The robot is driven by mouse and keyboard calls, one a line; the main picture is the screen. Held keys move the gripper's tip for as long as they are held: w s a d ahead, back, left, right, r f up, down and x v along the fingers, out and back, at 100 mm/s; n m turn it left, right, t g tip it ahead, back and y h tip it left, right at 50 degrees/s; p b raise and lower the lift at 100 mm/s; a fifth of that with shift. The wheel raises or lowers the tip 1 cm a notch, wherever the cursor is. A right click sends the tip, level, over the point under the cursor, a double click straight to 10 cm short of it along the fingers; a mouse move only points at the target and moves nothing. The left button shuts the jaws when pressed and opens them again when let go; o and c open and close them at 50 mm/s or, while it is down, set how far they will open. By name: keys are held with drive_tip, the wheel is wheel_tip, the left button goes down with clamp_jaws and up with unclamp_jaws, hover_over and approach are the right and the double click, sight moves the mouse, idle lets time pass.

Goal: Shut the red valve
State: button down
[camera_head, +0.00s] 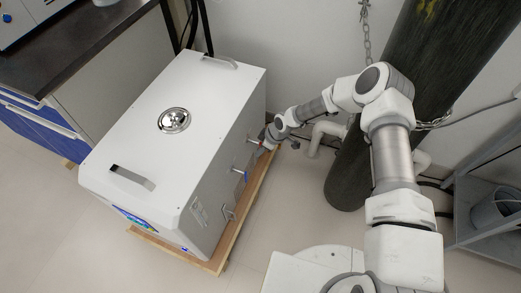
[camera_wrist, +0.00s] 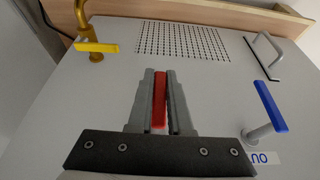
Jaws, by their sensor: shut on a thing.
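The red valve (camera_wrist: 159,97) is a straight red lever on the side panel of a white box-shaped machine (camera_head: 202,120). In the wrist view the lever points up and down the picture, between the two grey fingers of my gripper (camera_wrist: 160,78). The fingers are closed against it on both sides, and its lower mounting is hidden by the gripper. In the head view my gripper (camera_head: 266,138) is at the machine's right side, near its far end, and the red lever is too small to make out clearly.
A blue valve (camera_wrist: 271,106) is right of my gripper and a yellow valve (camera_wrist: 98,47) is at the upper left. The machine stands on a wooden pallet (camera_head: 262,187). A dark, chained cylinder (camera_head: 430,70) stands behind my arm. A grey cart (camera_head: 480,232) is at right.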

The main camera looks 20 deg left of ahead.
drive_tip(key=shift+w, duration=0.1)
drive_tip(key=c, duration=0.8)
unclamp_jaws()
drive_tip(key=shift+c, duration=0.2)
drive_tip(key=p+v, duration=0.6)
drive_tip(key=v, duration=1.1)
drive_tip(key=shift+d, duration=0.15)
drive_tip(key=shift+r, duration=0.15)
